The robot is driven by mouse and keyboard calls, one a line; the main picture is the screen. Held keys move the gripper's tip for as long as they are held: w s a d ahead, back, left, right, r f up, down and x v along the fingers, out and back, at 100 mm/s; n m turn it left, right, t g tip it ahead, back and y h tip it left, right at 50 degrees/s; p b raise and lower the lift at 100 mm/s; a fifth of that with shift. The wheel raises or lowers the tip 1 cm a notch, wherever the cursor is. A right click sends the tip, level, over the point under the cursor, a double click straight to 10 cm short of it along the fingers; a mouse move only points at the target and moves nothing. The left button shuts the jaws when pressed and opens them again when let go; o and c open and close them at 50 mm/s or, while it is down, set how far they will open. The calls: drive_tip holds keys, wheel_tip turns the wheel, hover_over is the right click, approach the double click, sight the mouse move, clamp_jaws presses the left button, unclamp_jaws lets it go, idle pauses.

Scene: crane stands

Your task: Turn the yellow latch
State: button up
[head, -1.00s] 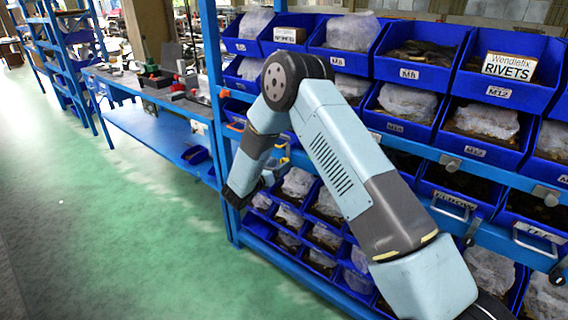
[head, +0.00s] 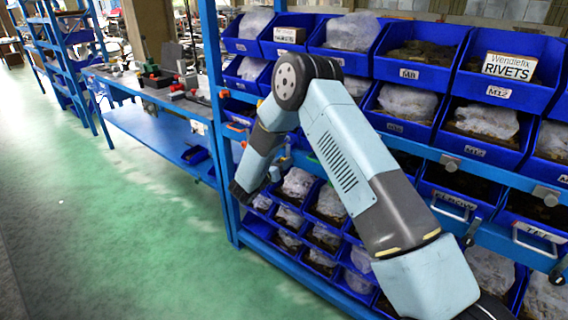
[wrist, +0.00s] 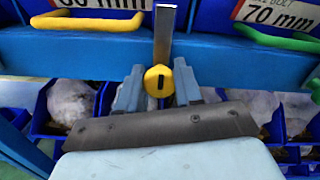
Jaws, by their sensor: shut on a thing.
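The yellow latch (wrist: 159,74) shows in the middle of the wrist view as a round yellow knob with a dark upright slot. A grey metal bar (wrist: 164,32) stands upright just above it, against the blue beam. My gripper (wrist: 158,88) is shut on the yellow latch, with one light blue finger on each side of it. In the head view my arm's end reaches down to the front of the rack, and the latch cannot be made out there.
A yellow handle (wrist: 88,22) and a green handle (wrist: 278,38) flank the latch on labelled drawers. The blue beam (wrist: 230,58) runs across behind it. Blue bins (head: 425,70) fill the rack. Open green floor (head: 130,230) lies to the left.

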drive_tip(key=c, duration=0.3)
drive_tip(key=shift+d, duration=0.15)
drive_tip(key=shift+c, duration=0.5)
